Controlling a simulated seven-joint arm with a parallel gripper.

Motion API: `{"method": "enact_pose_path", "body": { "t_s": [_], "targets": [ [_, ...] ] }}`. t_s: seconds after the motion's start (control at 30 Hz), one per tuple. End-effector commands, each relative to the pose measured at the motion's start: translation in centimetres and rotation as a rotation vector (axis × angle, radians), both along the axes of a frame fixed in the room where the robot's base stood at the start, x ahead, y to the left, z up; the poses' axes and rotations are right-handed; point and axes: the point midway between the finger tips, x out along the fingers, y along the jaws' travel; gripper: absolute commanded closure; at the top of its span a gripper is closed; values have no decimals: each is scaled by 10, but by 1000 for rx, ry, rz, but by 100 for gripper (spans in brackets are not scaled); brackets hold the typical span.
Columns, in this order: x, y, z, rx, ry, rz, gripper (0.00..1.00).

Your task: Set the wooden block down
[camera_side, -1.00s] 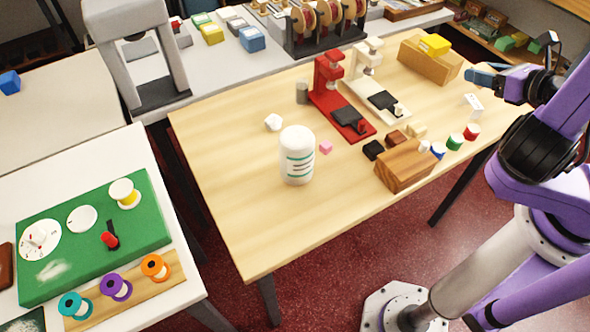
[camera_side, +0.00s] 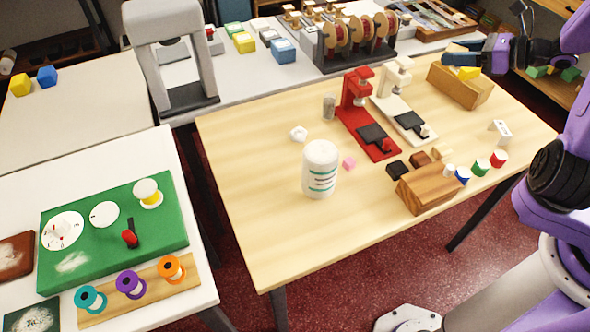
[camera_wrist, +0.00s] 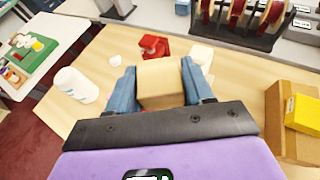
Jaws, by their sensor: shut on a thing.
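The wooden block (camera_wrist: 160,85) is a plain tan block between the two blue fingers of my gripper (camera_wrist: 161,88) in the wrist view. The fingers are shut on its sides, and it is held above the table. In the side view my gripper (camera_side: 463,60) is at the upper right, close to the yellow block on the wooden box. There I cannot make out the held block clearly. The pale wooden table (camera_side: 270,220) lies below, with its front left part bare.
A white bottle (camera_side: 320,170), a red press (camera_side: 365,115) and a cream press (camera_side: 401,105) stand on the table. A brown wood piece (camera_side: 428,188) is near the front edge, with small blocks around it. The wooden box (camera_side: 457,88) carries a yellow block (camera_side: 468,73).

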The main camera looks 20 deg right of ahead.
Motion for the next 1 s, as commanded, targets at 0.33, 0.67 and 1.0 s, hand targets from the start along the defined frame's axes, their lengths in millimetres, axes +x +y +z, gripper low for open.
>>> {"method": "enact_pose_path", "body": {
  "t_s": [0.33, 0.67, 1.0],
  "targets": [
    [69, 88, 1, -1, -2, 355, 78],
    [105, 200, 0, -1, -1, 687, 78],
    [101, 331, -2, -1, -2, 1027, 78]
  ]
}}
